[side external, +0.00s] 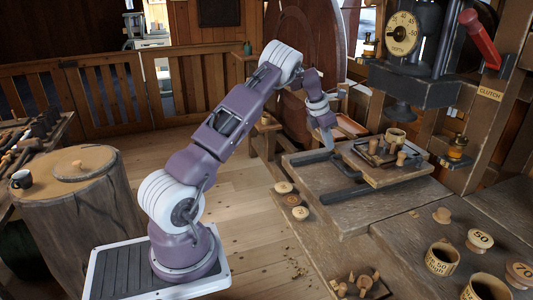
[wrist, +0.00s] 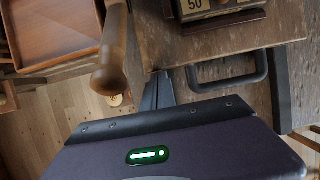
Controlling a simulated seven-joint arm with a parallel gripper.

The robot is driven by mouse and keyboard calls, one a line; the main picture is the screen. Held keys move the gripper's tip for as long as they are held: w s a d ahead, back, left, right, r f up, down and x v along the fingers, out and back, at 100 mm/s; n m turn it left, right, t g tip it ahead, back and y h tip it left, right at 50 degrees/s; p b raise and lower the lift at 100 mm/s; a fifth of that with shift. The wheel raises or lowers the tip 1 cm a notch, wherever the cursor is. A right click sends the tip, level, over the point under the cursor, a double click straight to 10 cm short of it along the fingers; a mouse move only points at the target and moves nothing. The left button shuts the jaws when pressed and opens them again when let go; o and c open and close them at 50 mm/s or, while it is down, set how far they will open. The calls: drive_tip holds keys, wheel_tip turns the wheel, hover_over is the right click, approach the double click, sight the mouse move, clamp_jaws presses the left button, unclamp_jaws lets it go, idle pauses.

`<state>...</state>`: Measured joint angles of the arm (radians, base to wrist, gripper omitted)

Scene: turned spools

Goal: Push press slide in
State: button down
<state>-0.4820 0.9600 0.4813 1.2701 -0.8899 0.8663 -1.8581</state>
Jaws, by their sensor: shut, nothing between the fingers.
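The press slide (side external: 368,172) is a wooden plate on dark rails (side external: 345,192) on the bench below the press head (side external: 405,112). It carries a cup-like spool (side external: 395,137) and several small turned pegs. A dark bar handle (wrist: 232,82) lies beside the slide in the wrist view. The slide's edge and a block marked 50 (wrist: 200,6) show at the top there. My gripper (side external: 329,152) points down at the slide's left end, near the handle. Its fingers (wrist: 157,92) are shut and empty. I cannot tell whether they touch the handle.
A depth dial (side external: 403,33) and a red clutch lever (side external: 479,38) are on the press. An orange-brown tray (wrist: 55,28) and a wooden rod (wrist: 112,55) are close to my gripper. Spools and labelled cups (side external: 442,258) stand on the near bench.

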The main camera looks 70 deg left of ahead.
drive_tip(key=shift+w+d+r, duration=0.1)
drive_tip(key=shift+w, duration=0.35)
drive_tip(key=s, duration=0.3)
drive_tip(key=shift+s, duration=0.35)
drive_tip(key=shift+s+r, duration=0.75)
drive_tip(key=v, duration=0.8)
drive_tip(key=s+d+r+m+h, duration=0.1)
drive_tip(key=s+d+r+m, duration=0.1)
drive_tip(key=d+r+m, duration=0.55)
drive_tip(key=s+d+r+m, duration=0.3)
drive_tip(key=d+m, duration=0.1)
drive_tip(key=d, duration=0.7)
drive_tip(key=s+d+r+m, duration=0.1)
drive_tip(key=s+d+m, duration=1.5)
drive_tip(key=m, duration=0.1)
drive_tip(key=s+d+f+m+t+y, duration=0.1)
drive_tip(key=s+f+m, duration=0.2)
drive_tip(key=s+m, duration=0.4)
drive_tip(key=shift+s+d, duration=0.2)
